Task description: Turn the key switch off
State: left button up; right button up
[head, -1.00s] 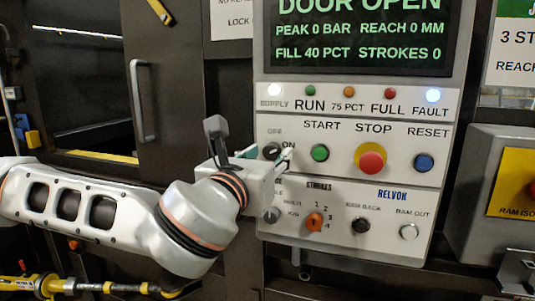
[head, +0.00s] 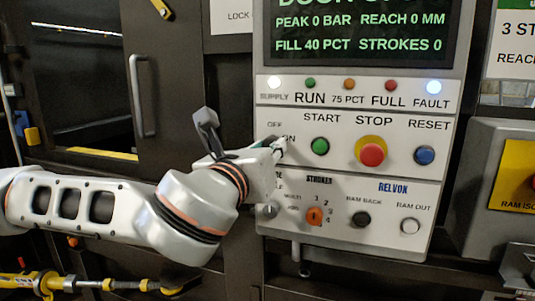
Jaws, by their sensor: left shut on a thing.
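My left gripper (head: 274,147) is at the left edge of the white control panel, shut on the key switch between the OFF and ON labels. The gripper covers the key switch almost wholly, so which way the key points cannot be seen. The OFF label (head: 274,125) shows just above the fingers, and the ON label (head: 289,138) is partly covered beside them. My right gripper is not in view.
The green START button (head: 320,146) is close to the right of my fingers. The red STOP button (head: 372,153), blue RESET button (head: 424,156) and orange strokes selector (head: 314,216) are also on the panel. A door handle (head: 142,96) stands at the left.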

pick_arm(q)
jog(key=n+p, duration=0.2)
jog(key=n, duration=0.8)
jog(key=shift+d, duration=0.1)
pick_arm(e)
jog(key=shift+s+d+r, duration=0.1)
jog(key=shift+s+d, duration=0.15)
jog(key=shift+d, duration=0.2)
pick_arm(q)
jog(key=o, duration=1.1)
jog(key=shift+o, duration=0.2)
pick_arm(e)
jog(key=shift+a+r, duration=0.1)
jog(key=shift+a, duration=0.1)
pick_arm(q)
jog(key=shift+s, duration=0.15)
jog(key=v, duration=0.7)
